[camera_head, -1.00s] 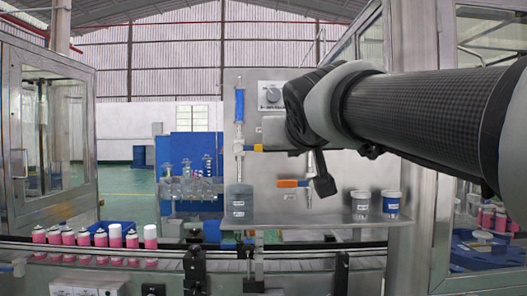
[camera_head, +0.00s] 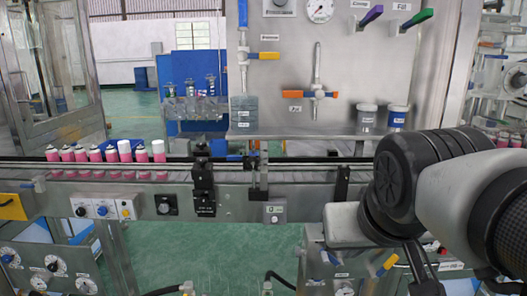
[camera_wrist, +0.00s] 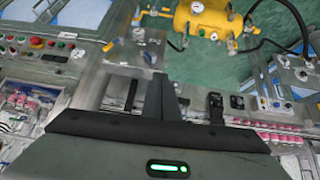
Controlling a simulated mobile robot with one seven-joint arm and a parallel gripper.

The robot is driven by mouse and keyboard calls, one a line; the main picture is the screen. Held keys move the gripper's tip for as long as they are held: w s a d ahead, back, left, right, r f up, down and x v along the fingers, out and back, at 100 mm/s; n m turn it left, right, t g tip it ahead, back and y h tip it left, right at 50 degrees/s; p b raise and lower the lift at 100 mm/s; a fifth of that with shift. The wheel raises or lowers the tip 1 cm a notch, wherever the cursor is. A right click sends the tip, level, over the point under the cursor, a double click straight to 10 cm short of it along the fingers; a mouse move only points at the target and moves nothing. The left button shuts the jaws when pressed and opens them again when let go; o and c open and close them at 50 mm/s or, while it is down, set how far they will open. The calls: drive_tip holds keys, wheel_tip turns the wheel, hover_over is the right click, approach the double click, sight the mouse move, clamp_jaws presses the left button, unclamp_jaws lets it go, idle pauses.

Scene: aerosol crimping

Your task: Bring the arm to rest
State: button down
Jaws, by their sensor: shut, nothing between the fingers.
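My gripper (camera_wrist: 163,98) is shut and empty in the wrist view, its dark fingers together above the gripper body with the green light. In the wrist view it hangs over the machine, with the conveyor (camera_wrist: 205,120) close behind the fingertips. In the head view my arm comes in from the lower right, its dark wrist joints in front of the conveyor's right part (camera_head: 300,172). The fingers are not clearly seen there.
Pink cans with white tops (camera_head: 110,155) stand on the conveyor at left. A steel panel (camera_head: 285,75) carries valves and a shelf with two small pots (camera_head: 367,118). In the wrist view a yellow tank (camera_wrist: 200,18) stands on the green floor. Floor below the conveyor (camera_head: 205,255) is partly open.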

drive_tip(key=s+f+g+p, duration=0.2)
drive_tip(key=s+f, duration=0.2)
drive_tip(key=s, duration=0.2)
wheel_tip(320, 180, up, 18)
drive_tip(key=p, duration=1.7)
drive_tip(key=shift+w+a+y+p, duration=0.15)
drive_tip(key=shift+w+y+p, duration=0.15)
drive_tip(key=shift+p, duration=0.1)
